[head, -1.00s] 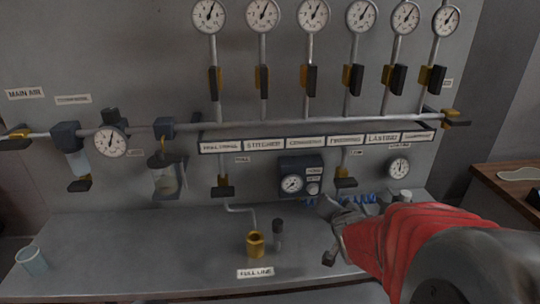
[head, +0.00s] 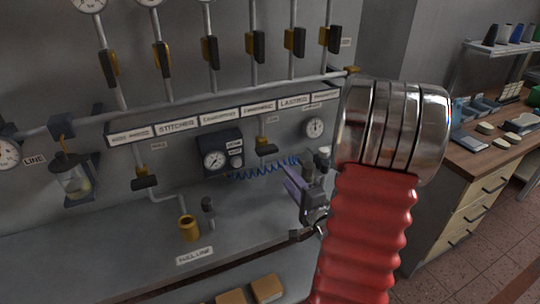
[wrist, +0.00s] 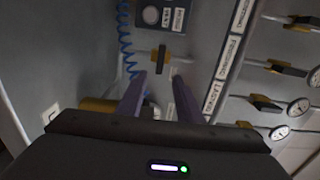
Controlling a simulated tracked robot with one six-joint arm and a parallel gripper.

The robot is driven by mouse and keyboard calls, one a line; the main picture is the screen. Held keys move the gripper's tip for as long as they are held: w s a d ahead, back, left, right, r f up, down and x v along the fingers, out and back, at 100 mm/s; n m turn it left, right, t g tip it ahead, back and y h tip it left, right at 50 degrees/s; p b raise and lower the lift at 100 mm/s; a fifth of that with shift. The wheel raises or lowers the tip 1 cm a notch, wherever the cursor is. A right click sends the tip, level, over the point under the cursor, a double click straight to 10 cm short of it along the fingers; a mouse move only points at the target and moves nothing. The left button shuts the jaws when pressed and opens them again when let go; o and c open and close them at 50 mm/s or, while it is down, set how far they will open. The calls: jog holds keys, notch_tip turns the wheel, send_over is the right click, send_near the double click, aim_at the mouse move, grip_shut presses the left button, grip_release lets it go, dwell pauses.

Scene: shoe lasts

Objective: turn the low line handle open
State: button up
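The low line handle (head: 266,149) is a dark bar on a brass valve on a short pipe below the label strip. It lies across its pipe. In the wrist view the handle (wrist: 161,57) stands beyond my fingertips, roughly centred between them, with a visible gap. My gripper (head: 298,180) is to the right of and below the handle in the head view. In the wrist view its two purple fingers (wrist: 157,77) are apart with nothing between them. The LOW label is too small to read clearly.
A blue coiled hose (head: 262,170) runs just below the handle. A gauge box (head: 219,153) is to its left, and another small gauge (head: 313,128) to its right. A brass cup-like fitting (head: 188,228) stands on the bench. A wooden workbench (head: 478,155) is at right.

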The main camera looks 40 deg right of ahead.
aim_at(270, 153)
jog(key=shift+w, duration=0.15)
jog(key=x, duration=1.3)
jog(key=shift+w+d, duration=0.1)
jog(key=shift+w, duration=0.15)
jog(key=shift+c, duration=0.2)
grip_shut()
jog(key=shift+d, duration=0.15)
